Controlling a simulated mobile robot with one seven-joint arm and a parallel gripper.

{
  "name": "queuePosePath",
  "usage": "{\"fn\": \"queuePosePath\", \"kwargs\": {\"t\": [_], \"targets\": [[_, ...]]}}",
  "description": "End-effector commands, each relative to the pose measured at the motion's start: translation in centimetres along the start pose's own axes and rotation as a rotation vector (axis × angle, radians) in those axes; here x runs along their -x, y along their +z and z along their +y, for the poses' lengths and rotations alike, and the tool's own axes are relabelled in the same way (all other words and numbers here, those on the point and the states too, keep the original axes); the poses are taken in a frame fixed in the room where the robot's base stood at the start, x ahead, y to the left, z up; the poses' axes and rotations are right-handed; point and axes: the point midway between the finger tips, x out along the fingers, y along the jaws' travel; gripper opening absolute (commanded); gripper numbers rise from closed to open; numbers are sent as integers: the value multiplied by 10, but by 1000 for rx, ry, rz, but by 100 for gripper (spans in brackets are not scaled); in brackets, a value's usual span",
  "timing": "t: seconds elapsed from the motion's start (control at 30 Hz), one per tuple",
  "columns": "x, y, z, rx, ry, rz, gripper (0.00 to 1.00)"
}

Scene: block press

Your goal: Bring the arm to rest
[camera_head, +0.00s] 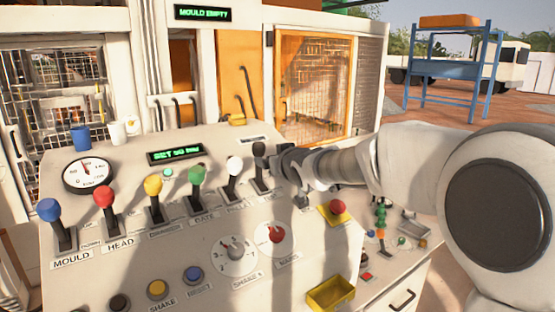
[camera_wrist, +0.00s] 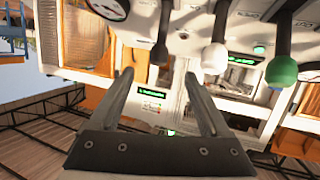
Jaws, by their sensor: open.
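My arm (camera_head: 400,158) reaches in from the right over the sloped control panel. My gripper (camera_head: 278,157) is at the black-knobbed lever (camera_head: 259,150), the rightmost in the row. In the wrist view my gripper (camera_wrist: 159,75) has its two fingers spread with nothing held between them. The black knob (camera_wrist: 159,54) shows just beyond the gap between the fingertips; I cannot tell whether they touch it. The white lever (camera_head: 233,166) and green lever (camera_head: 197,175) stand to the left, upright.
Yellow (camera_head: 153,187), red (camera_head: 103,197) and blue (camera_head: 49,210) levers continue the row. A red button (camera_head: 338,207) on a yellow base and a yellow tray (camera_head: 330,293) lie below my arm. A display (camera_head: 176,154) and gauge (camera_head: 87,174) sit on the panel. Open air lies above it.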

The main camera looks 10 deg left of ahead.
Motion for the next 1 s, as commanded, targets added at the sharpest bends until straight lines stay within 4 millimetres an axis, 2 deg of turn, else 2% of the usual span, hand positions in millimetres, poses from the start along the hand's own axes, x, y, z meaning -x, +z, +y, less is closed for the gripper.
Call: {"fn": "queuePosePath", "kwargs": {"t": [0.17, 0.27, 0.4, 0.6, 0.8, 1.0], "targets": [[20, 2, 16, 1, 39, -37, 80], [49, 7, 35, -4, 91, -93, 80], [102, 23, 63, -21, 176, -195, 80], [183, 56, 92, -71, 283, -342, 80], [265, 96, 104, -144, 365, -483, 80], [344, 144, 98, -239, 419, -616, 80]]}}
